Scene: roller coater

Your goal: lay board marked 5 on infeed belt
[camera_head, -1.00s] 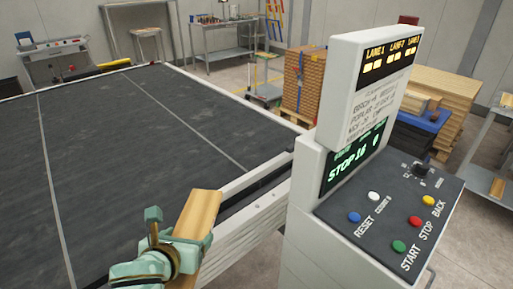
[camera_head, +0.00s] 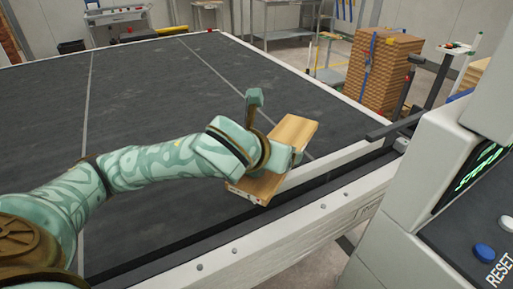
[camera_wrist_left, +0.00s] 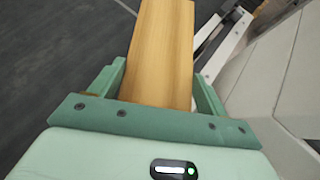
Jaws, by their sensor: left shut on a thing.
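A light wooden board (camera_head: 293,135) is in my left gripper (camera_head: 272,160), which is shut on it. In the head view the board is tilted over the near edge of the dark infeed belt (camera_head: 170,115), close to the white side rail (camera_head: 300,210). In the left wrist view the board (camera_wrist_left: 162,50) runs away between the two green fingers (camera_wrist_left: 160,95). No number can be read on the board. I cannot tell whether it touches the belt. My right gripper is in neither view.
The control console (camera_head: 430,190) with a blue button (camera_head: 484,252) stands at the right. A dark bar (camera_head: 395,125) sticks out beside the belt near it. Stacked boards (camera_head: 385,70) stand behind. Most of the belt is bare, with pale lane lines.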

